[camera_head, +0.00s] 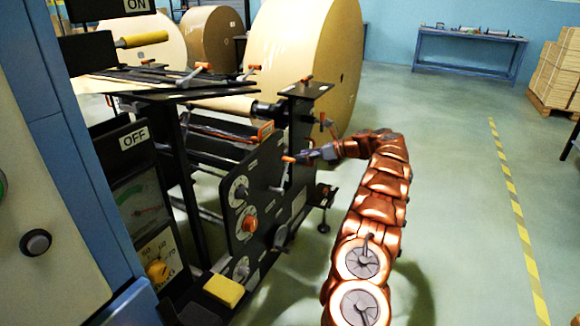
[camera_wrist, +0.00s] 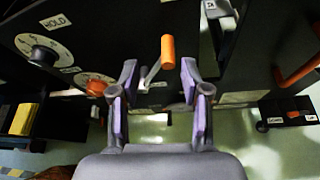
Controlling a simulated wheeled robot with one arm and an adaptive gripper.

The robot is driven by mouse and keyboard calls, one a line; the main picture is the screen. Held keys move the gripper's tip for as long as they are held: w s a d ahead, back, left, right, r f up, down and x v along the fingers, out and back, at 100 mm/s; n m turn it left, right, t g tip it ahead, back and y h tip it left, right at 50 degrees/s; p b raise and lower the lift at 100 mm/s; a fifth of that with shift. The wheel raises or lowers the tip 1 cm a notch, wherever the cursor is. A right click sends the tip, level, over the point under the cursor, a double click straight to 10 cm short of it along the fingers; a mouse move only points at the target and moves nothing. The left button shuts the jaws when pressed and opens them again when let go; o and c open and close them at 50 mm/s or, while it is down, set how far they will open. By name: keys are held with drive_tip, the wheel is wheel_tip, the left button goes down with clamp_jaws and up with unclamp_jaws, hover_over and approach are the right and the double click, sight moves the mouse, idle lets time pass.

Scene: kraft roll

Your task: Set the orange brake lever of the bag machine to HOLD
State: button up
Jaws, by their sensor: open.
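The black side panel (camera_head: 262,190) of the bag machine carries dials and levers. An orange-handled lever (camera_wrist: 168,51) with a pale metal arm sticks out from it; its handle also shows in the head view (camera_head: 289,159). My gripper (camera_wrist: 158,72) is open, with one finger on each side of the lever in the wrist picture. The handle appears at or just beyond the fingertips, with no clear contact. In the head view my gripper (camera_head: 308,155) is at the panel's upper part. A HOLD label (camera_wrist: 56,21) is at the wrist view's upper left, above a dark knob.
An orange knob (camera_head: 250,224) sits lower on the panel. Another orange bar (camera_wrist: 298,72) shows at the wrist view's right. Large kraft rolls (camera_head: 305,60) stand behind the machine. A blue cabinet (camera_head: 60,170) stands at left. Open floor (camera_head: 455,160) lies right of my arm.

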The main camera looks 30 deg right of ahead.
sight(289, 160)
drive_tip(key=shift+d+f+b+x, duration=0.15)
drive_tip(key=shift+b+x, duration=0.1)
drive_tip(key=shift+x, duration=1)
drive_tip(key=shift+d+f+b+x, duration=0.15)
drive_tip(key=shift+f+b+x, duration=0.1)
drive_tip(key=shift+x, duration=1)
drive_tip(key=shift+d+f+b+x, duration=0.1)
drive_tip(key=shift+d+b+x, duration=0.15)
drive_tip(key=shift+x, duration=0.95)
drive_tip(key=shift+a, duration=0.1)
drive_tip(key=shift+c, duration=0.4)
clamp_jaws()
